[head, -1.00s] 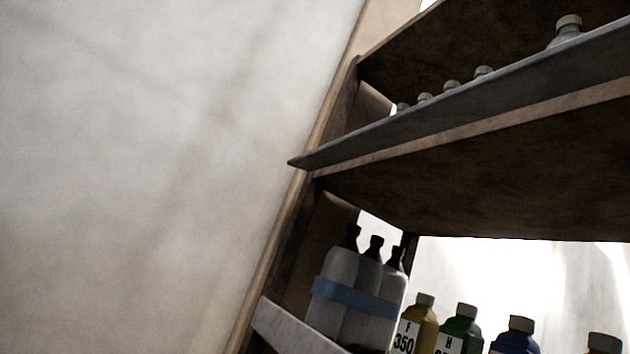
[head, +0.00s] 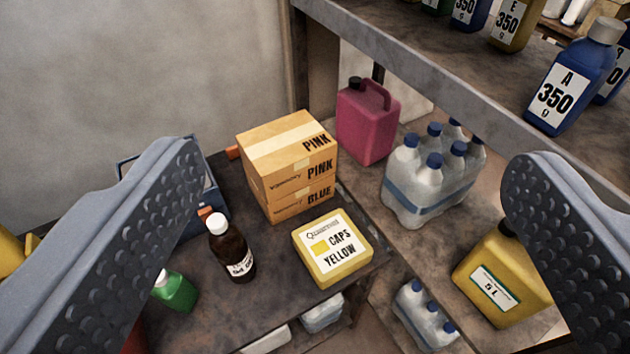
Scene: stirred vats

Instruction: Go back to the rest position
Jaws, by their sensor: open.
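My gripper (head: 350,245) is open and empty. Its two grey, studded fingers stand wide apart at the left and right of the head view. Between them, farther off, is a dark table (head: 215,310) with goods on it. Nothing lies between the fingertips. The fingers hide parts of the table's left side and of the shelf at the right.
The table holds stacked boxes (head: 287,170), a yellow caps box (head: 332,248), a brown bottle (head: 231,250) and a green bottle (head: 176,291). The shelf has a pink canister (head: 367,120), a bottle pack (head: 432,175) and a yellow canister (head: 500,280). A blue bottle (head: 572,80) stands higher.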

